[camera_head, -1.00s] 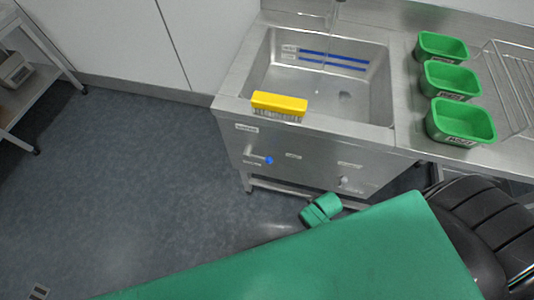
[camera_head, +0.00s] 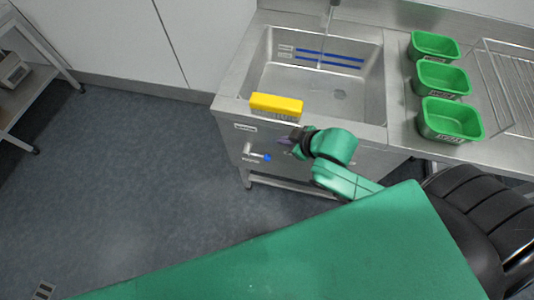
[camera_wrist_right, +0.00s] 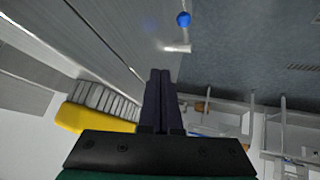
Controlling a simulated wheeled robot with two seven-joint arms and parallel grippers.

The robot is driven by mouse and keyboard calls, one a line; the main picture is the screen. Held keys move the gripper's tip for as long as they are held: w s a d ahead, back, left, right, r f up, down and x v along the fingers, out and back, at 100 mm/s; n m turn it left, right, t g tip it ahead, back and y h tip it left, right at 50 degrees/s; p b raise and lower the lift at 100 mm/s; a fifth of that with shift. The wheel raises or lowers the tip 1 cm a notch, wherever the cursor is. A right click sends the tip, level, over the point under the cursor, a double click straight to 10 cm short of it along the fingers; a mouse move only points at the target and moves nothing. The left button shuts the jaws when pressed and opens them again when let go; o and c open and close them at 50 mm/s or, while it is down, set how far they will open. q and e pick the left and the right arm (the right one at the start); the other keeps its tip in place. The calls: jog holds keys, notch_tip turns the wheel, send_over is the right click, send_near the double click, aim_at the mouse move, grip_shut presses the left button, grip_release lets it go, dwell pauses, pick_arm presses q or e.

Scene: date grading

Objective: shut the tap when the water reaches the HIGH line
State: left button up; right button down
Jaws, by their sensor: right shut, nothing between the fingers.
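The steel sink basin (camera_head: 262,75) has two blue level lines (camera_head: 328,58) on its back wall; their labels are too small to read. The tap spout (camera_head: 333,10) hangs over the back, with what looks like a thin stream below it. I cannot tell the water level. A lever with a blue knob (camera_head: 266,157) sticks out of the sink's front panel; the blue knob also shows in the wrist view (camera_wrist_right: 183,19). My right gripper (camera_head: 285,141) is shut and empty, in front of the panel, right of and above the blue knob, apart from it. The panel's right-hand knob is hidden behind my arm.
A yellow brush (camera_head: 276,104) lies on the sink's front rim, just above my right gripper. Three green tubs (camera_head: 440,78) stand on the counter at right, beside a wire rack (camera_head: 500,75). A shelf (camera_head: 30,75) stands at far left. The floor between is clear.

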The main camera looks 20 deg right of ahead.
notch_tip(320, 180, down, 2)
jog(key=s+n+y, duration=0.2)
jog(key=n+y, duration=0.1)
jog(key=n, duration=0.1)
jog(key=g+b, duration=0.1)
jog(key=b, duration=0.1)
send_near(259, 156)
jog(key=w+a, duration=0.2)
jog(key=f, duration=0.2)
jog(key=w+f, duration=0.1)
jog(key=shift+a+f+y, duration=0.15)
jog(key=shift+a+y, duration=0.15)
jog(key=shift+a, duration=0.1)
jog(key=shift+w+f, duration=0.1)
jog(key=shift+f, duration=0.3)
